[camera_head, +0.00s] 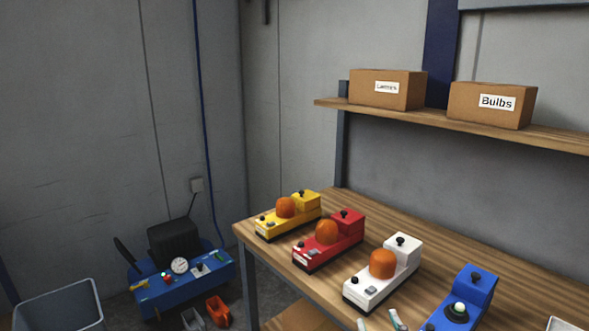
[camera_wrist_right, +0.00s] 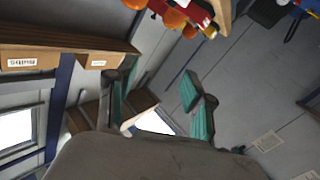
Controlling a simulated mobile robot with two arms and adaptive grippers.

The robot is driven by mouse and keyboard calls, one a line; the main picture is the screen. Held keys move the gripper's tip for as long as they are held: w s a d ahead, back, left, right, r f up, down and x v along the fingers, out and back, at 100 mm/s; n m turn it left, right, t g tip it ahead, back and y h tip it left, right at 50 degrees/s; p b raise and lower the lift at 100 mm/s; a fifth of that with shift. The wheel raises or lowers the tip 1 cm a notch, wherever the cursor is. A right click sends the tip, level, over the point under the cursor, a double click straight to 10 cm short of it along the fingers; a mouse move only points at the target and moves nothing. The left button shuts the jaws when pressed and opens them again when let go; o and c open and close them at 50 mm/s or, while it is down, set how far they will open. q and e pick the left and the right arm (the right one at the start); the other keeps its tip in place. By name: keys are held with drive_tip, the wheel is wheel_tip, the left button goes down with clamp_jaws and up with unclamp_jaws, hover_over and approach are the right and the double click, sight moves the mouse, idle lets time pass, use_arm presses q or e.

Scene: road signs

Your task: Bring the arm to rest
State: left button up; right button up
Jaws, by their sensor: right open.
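My right gripper (camera_head: 380,323) shows only as pale teal fingertips at the bottom edge of the head view, in front of the white beacon unit (camera_head: 384,276). In the right wrist view its two teal fingers (camera_wrist_right: 158,100) stand wide apart with nothing between them. The wrist view is tilted, with the beacon units at its top. My left gripper is not in view.
The wooden workbench (camera_head: 345,205) carries yellow (camera_head: 305,202), red (camera_head: 342,237), white and blue (camera_head: 470,295) units. A shelf (camera_head: 460,123) above holds two cardboard boxes (camera_head: 388,90). A blue machine (camera_head: 205,278) and a grey bin (camera_head: 60,305) stand left of the bench.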

drive_tip(key=s+d+f+m+g+h, duration=0.1)
drive_tip(key=s+d+f+g, duration=0.1)
drive_tip(key=s+f+g, duration=0.4)
drive_tip(key=s+d+f+m+g+h, duration=0.1)
drive_tip(key=s+d+f, duration=0.2)
drive_tip(key=s+f, duration=0.35)
drive_tip(key=s+f+g+y, duration=0.1)
drive_tip(key=s+f+g, duration=0.65)
drive_tip(key=s, duration=0.55)
wheel_tip(320, 180, down, 27)
drive_tip(key=s, duration=0.2)
drive_tip(key=s+d+f+g, duration=0.2)
drive_tip(key=s+f, duration=1.3)
drive_tip(key=s, duration=0.1)
drive_tip(key=shift+d+f+n, duration=0.2)
drive_tip(key=shift+d+n, duration=0.1)
drive_tip(key=shift+d, duration=0.05)
